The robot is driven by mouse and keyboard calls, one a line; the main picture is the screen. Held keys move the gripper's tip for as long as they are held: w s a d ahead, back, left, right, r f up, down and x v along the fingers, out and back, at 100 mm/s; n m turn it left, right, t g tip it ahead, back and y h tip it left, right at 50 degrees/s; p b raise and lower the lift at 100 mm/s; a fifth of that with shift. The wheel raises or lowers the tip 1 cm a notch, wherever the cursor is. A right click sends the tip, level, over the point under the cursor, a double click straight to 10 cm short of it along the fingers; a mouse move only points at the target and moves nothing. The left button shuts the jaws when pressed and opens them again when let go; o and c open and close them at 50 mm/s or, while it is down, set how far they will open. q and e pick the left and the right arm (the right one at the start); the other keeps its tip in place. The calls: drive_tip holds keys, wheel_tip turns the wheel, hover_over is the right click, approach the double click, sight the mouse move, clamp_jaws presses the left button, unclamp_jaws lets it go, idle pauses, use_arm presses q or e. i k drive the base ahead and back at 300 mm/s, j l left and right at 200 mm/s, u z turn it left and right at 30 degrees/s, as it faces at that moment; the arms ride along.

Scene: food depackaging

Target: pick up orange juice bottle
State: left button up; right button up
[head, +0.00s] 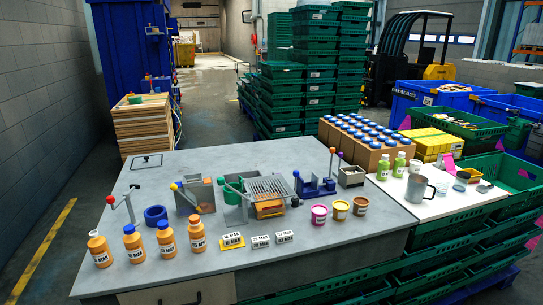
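Several orange juice bottles stand upright in a row at the front left of the grey table (300,156). They have orange bodies, pale date labels and blue, white or orange caps. From left to right they are the first bottle (99,250), the second bottle (133,244), the third bottle (166,240) and the last bottle (197,234). Gaps separate them. Neither of my grippers shows in the head view, so their state and distance to the bottles are hidden.
Date signs (232,241), small tubs (319,213) and a grill-like device (268,190) stand right of the bottles. A lever stand (127,205) and blue ring (155,215) lie behind them. Green crates (445,240) flank the right side. Table space before the signs is clear.

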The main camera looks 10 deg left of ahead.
sight(97, 246)
drive_tip(key=u, duration=1.45)
